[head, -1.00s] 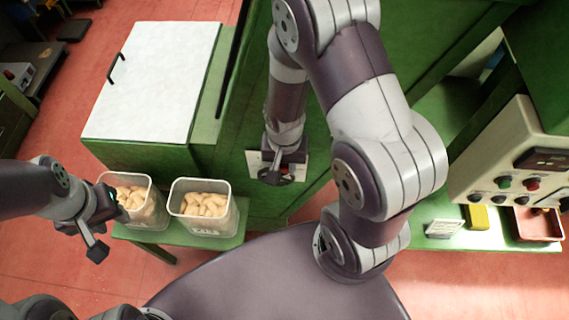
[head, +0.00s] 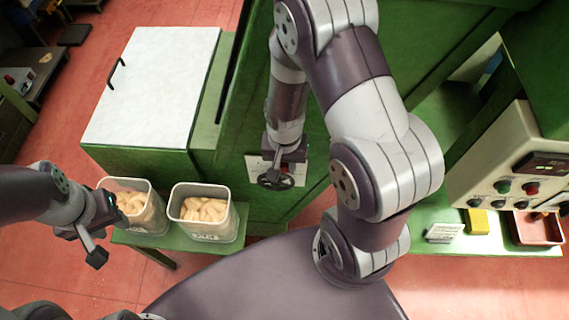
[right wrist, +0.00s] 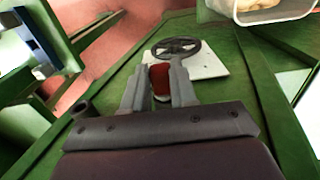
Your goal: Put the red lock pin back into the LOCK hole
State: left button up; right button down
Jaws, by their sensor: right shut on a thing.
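The red lock pin (right wrist: 161,80) is between the two fingers of my right gripper (right wrist: 158,88) in the right wrist view. The right gripper is shut on it. In the head view my right gripper (head: 287,157) is in front of a pale plate (head: 253,166) on the green machine, just above a dark handwheel (head: 276,181). The handwheel also shows beyond the fingers in the right wrist view (right wrist: 176,46). I cannot make out the LOCK hole or its label. My left gripper (head: 98,232) hangs beside the left cork bin, and its finger opening is unclear.
Two bins of corks, left (head: 146,220) and right (head: 212,230), stand on a low green shelf. A control box (head: 510,165), a yellow block (head: 477,221) and a red tray (head: 537,229) are at the right.

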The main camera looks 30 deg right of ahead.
jog(key=c, duration=0.8)
grip_release()
jog(key=shift+d, duration=0.1)
notch_tip(320, 180, up, 13)
jog(key=shift+f+b, duration=0.15)
jog(key=shift+b, duration=0.25)
jog(key=f+n, duration=0.1)
jog(key=n, duration=0.1)
jog(key=s+a+f+n+t+b, duration=0.1)
jog(key=n, duration=0.1)
jog(key=s+f+n+b, duration=0.1)
jog(key=n, duration=0.1)
jog(key=shift+s+a+f, duration=0.2)
jog(key=shift+a+f, duration=0.05)
